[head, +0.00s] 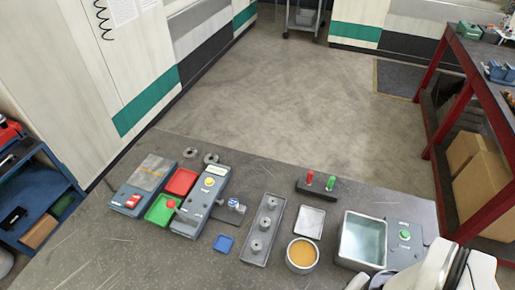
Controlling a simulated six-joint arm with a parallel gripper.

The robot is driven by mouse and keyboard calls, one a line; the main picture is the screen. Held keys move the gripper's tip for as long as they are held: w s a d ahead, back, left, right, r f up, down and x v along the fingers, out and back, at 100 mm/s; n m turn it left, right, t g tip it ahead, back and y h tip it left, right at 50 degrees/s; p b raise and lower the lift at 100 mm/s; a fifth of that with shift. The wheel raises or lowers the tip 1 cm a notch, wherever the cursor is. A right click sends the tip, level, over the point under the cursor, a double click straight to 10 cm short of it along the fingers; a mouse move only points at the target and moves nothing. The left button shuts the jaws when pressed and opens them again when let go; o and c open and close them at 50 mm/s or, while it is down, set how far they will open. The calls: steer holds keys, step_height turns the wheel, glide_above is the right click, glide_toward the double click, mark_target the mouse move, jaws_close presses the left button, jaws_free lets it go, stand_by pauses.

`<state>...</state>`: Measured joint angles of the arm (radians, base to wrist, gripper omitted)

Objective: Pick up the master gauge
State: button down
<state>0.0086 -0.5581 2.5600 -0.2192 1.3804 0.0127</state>
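No part is clearly labelled as the master gauge, so I cannot tell which it is. A small blue-and-white piece (233,203) sits on a dark holder, right of the grey device with the yellow button (206,203). A red-handled piece (310,178) and a green-handled piece (330,183) stand upright in a black block (316,191). Two grey metal rings (190,152) lie at the table's back edge. My white arm shows at the bottom right; what may be my gripper (371,281) is cut off by the lower edge, its fingers unclear.
On the dark table (130,255) are a red tray (181,181), a green tray (160,210), a blue pad (224,243), a long grey tray (253,252) with ringed posts, a white-lined tray (310,221), an amber-filled bowl (302,255) and a metal basin (362,240). The front left is clear.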

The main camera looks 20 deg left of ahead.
stand_by(0.3)
steer(key=shift+c, duration=2.2)
jaws_free()
steer(key=m+y, duration=1)
steer(key=m, duration=0.2)
glide_above(234, 205)
steer(key=d, duration=1.4)
step_height(234, 205, down, 14)
steer(key=shift+d+r, duration=0.15)
steer(key=shift+r, duration=0.05)
steer(key=x, duration=1)
steer(key=w+x, duration=0.1)
steer(key=x, duration=0.4)
steer(key=shift+a+r, duration=0.1)
steer(key=shift+a, duration=0.2)
steer(key=shift+c, duration=0.2)
